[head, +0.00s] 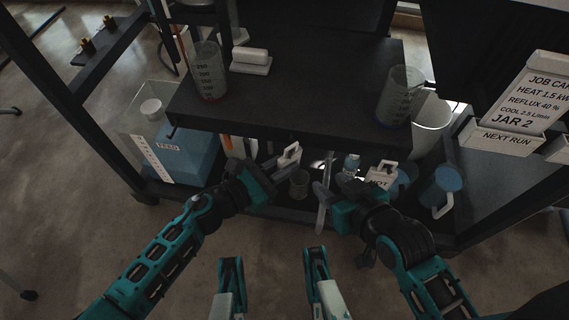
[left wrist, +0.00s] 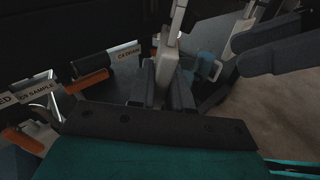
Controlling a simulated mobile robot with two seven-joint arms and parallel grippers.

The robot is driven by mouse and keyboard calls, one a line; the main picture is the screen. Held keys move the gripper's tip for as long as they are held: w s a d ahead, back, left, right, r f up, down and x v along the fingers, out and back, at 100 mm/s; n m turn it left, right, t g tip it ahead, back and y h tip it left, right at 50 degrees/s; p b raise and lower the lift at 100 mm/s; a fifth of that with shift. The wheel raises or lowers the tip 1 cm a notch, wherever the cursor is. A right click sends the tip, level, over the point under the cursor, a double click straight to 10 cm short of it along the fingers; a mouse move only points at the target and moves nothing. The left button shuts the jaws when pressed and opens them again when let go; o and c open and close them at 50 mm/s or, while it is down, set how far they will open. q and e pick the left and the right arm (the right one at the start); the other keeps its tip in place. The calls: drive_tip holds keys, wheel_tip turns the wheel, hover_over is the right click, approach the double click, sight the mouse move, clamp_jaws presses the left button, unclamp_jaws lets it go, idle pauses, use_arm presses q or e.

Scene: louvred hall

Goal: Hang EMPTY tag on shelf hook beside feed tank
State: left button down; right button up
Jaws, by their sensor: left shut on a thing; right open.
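The feed tank (head: 190,150), a clear box of blue liquid labelled FEED, stands on the lower shelf at the left in the head view. My left gripper (head: 282,168) is shut on a white tag (head: 291,153) with a loop at its top, in front of the shelf and right of the tank. The tag shows edge-on between the fingers in the left wrist view (left wrist: 168,60); its lettering cannot be read. A small dark prong (head: 172,131), perhaps the hook, shows under the upper shelf's left front corner. My right gripper (head: 333,187) is open and empty, left of a white HOT tag (head: 381,176).
The upper shelf (head: 290,115) overhangs the lower one and carries beakers (head: 207,75) (head: 398,95) near its ends. A small glass (head: 299,184) and a blue jug (head: 446,185) stand below. Orange-ended labelled items (left wrist: 88,80) lie near my left gripper. Open floor lies in front.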

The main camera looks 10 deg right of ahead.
use_arm(q)
drive_tip(key=shift+w+a+r, duration=0.1)
drive_tip(key=shift+w+r, duration=0.05)
drive_tip(key=shift+r, duration=0.05)
drive_tip(key=s+a, duration=0.2)
drive_tip(key=s, duration=0.6)
drive_tip(key=shift+s+a, duration=0.2)
drive_tip(key=shift+a, duration=0.05)
idle(0.3)
